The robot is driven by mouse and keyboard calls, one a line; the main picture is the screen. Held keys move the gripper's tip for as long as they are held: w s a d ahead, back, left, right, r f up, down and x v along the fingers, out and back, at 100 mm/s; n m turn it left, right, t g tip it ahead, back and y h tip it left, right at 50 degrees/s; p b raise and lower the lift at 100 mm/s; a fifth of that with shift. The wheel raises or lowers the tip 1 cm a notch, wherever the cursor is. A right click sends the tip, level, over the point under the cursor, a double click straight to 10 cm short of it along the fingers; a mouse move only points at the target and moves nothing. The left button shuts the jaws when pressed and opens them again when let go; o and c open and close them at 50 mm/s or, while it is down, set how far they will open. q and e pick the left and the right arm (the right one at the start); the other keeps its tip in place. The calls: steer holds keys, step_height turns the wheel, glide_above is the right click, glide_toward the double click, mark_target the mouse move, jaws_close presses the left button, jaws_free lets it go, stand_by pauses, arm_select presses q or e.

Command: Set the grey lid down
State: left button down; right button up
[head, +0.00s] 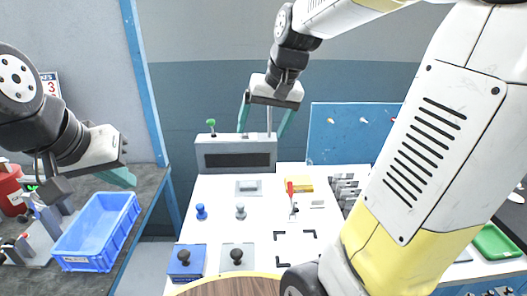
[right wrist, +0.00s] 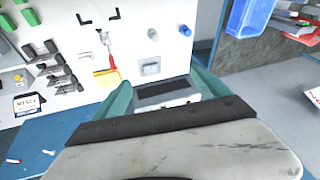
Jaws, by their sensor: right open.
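A grey square piece with a black knob (head: 237,262) lies at the front of the white bench top, beside a blue one with a black knob (head: 185,262). I cannot tell for sure which grey piece is the lid; a small grey block on a plate (head: 249,188) sits further back. That plate also shows in the right wrist view (right wrist: 150,67). My right gripper (head: 266,122) is open with nothing between its fingers, above the grey box with a dark panel (head: 236,152). My left gripper (head: 120,177) is over the left-hand bench; its opening is unclear.
A blue bin (head: 98,232) stands on the dark left bench. Small blue (head: 201,211) and grey (head: 240,212) knobs stand mid-bench. A yellow block (head: 299,185) and a red-handled tool (head: 290,190) lie right of them. My right arm hides the right side.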

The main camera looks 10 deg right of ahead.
steer(key=s+n+t, duration=0.1)
steer(key=s+t, duration=0.1)
steer(key=s, duration=1.2)
steer(key=shift+s+a+f, duration=0.2)
steer(key=shift+a, duration=0.25)
